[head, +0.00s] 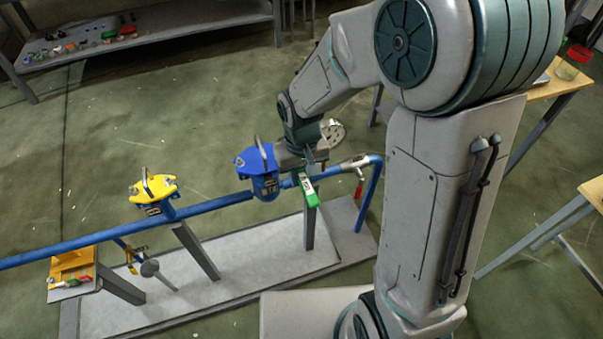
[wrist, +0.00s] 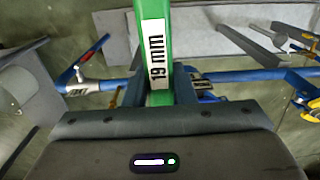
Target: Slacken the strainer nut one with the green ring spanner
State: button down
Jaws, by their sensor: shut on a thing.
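My gripper (head: 307,172) is shut on the green ring spanner (head: 310,194), beside the blue strainer (head: 264,180) on the blue pipe. In the wrist view the spanner (wrist: 154,20) stands upright in the picture between the fingers of my gripper (wrist: 157,95), with a white "19 mm" label facing the camera. The ring end of the spanner runs out of the wrist view. The blue strainer has a cover with a handle and a dark label that is too small to read surely. I cannot pick out strainer nut one, so I cannot tell whether the spanner touches it.
A yellow-topped strainer (head: 153,188) stands farther left on the same blue pipe (head: 100,242). Grey posts carry the pipe over a pale plinth (head: 230,275). A red-handled valve (head: 358,187) sits right of the gripper. A shelf (head: 160,42) with small parts stands at the back left.

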jog(key=shift+f+b, duration=1.2)
jog(key=shift+f, duration=0.3)
dwell(0.3)
jog(key=shift+w+d+n+p, duration=0.25)
jog(key=shift+d+n, duration=0.3)
jog(key=shift+d, duration=0.05)
jog(key=shift+w+d+n+p, duration=0.2)
jog(key=shift+w+d+n, duration=0.05)
jog(key=shift+d+n, duration=0.35)
jog(key=shift+d, duration=0.1)
jog(key=shift+w+d+f+n+p, duration=0.1)
jog(key=shift+w+d+n+p, duration=0.5)
jog(key=shift+d+n, duration=0.4)
jog(key=shift+w, duration=0.1)
